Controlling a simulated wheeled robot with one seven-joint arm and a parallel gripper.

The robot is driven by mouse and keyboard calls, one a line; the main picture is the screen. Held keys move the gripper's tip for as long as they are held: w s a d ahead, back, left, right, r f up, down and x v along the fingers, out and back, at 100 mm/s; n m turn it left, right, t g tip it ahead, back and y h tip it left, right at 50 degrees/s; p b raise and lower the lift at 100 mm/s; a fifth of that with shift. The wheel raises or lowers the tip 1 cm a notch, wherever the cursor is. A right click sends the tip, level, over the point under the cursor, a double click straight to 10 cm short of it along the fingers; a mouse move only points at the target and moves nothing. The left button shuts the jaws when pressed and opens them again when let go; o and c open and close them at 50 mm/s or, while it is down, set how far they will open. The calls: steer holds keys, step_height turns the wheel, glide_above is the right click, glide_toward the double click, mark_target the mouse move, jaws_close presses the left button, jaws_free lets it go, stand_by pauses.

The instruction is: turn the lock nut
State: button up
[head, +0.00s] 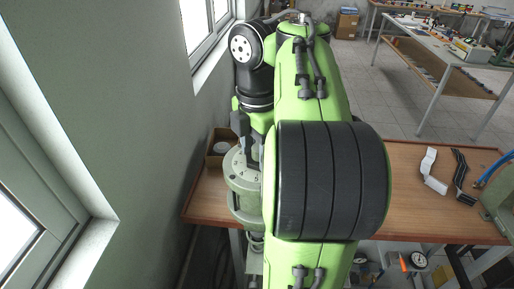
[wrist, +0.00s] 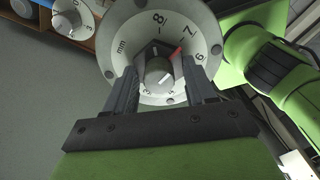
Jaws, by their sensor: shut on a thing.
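The round pale dial (wrist: 120,47), marked "mm" and with numbers around its face, fills the upper middle of the wrist view. At its centre is a dark, many-sided lock nut (wrist: 149,52) around a grey round stub (wrist: 158,72) with a white line. A small red mark shows at the nut's upper right. My gripper (wrist: 160,80) has one finger on each side of the nut and is shut on it. In the head view the dial (head: 236,176) tops a grey-green drum, and my arm hides much of it and the nut.
A second numbered dial (wrist: 72,20) is at the wrist view's upper left. A cardboard box (head: 214,161) stands on the wooden bench (head: 405,208) beside the wall. A white strip (head: 431,168) and a black strip (head: 462,180) lie on the right. The bench between them and my arm is clear.

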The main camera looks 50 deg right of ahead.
steer(key=shift+n, duration=1.8)
steer(key=o, duration=1)
steer(key=shift+o, duration=0.2)
